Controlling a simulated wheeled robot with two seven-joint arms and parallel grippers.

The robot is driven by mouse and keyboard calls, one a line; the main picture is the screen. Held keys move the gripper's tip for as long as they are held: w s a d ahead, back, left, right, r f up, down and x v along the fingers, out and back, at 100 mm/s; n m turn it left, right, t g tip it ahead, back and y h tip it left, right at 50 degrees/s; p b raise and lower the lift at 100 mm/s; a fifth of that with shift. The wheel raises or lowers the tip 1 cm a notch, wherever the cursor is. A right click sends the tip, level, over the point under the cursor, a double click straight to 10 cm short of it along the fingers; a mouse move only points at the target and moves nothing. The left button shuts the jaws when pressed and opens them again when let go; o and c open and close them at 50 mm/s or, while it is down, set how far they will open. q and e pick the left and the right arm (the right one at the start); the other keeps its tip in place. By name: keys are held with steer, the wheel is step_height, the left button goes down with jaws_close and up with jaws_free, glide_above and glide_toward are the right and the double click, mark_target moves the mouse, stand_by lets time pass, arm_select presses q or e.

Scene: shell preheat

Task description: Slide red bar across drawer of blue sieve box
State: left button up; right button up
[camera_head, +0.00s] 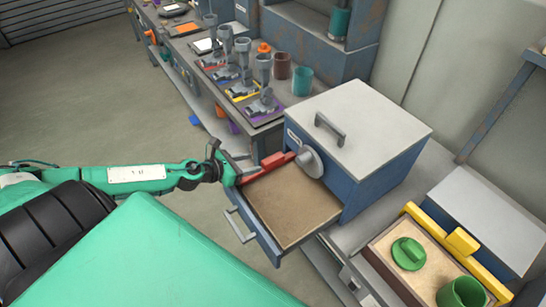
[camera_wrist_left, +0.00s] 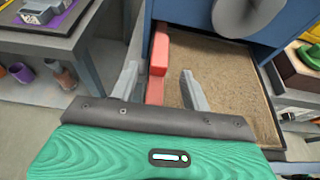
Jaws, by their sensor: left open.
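The blue sieve box (camera_head: 385,175) has a light grey lid and a round grey knob (camera_head: 310,162) on its front. Its drawer (camera_head: 262,238) is pulled out and holds a flat layer of brown sand. The red bar (camera_head: 268,165) lies along the drawer's upper-left edge in the head view. My left gripper (camera_head: 240,170) is at that edge, by the bar's outer end. In the left wrist view the open fingers (camera_wrist_left: 159,88) have the red bar (camera_wrist_left: 158,55) between them, with gaps showing on both sides. My right gripper is not in view.
A bench with several grey funnel devices (camera_head: 262,75) and cups (camera_head: 302,80) stands behind the drawer. At lower right is a sand tray (camera_head: 385,240) with a green lid (camera_head: 408,253), a yellow bar (camera_head: 460,241) and a green cup (camera_head: 462,293). Floor is clear at left.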

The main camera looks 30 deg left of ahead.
mark_target(271, 159)
arm_select(q)
steer(key=shift+w+d+f, duration=0.1)
steer(key=shift+w+d, duration=0.2)
steer(key=shift+w, duration=0.45)
steer(key=p+x, duration=0.2)
steer(key=x, duration=0.5)
steer(key=shift+s+f+p, duration=0.1)
steer(key=shift+p, duration=0.3)
steer(key=shift+w+d+f, duration=0.3)
steer(key=shift+w+f, duration=0.05)
steer(key=shift+w, duration=0.25)
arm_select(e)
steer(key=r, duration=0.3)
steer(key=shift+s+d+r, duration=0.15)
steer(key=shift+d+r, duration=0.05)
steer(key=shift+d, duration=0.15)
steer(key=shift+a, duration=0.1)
arm_select(q)
jaws_close()
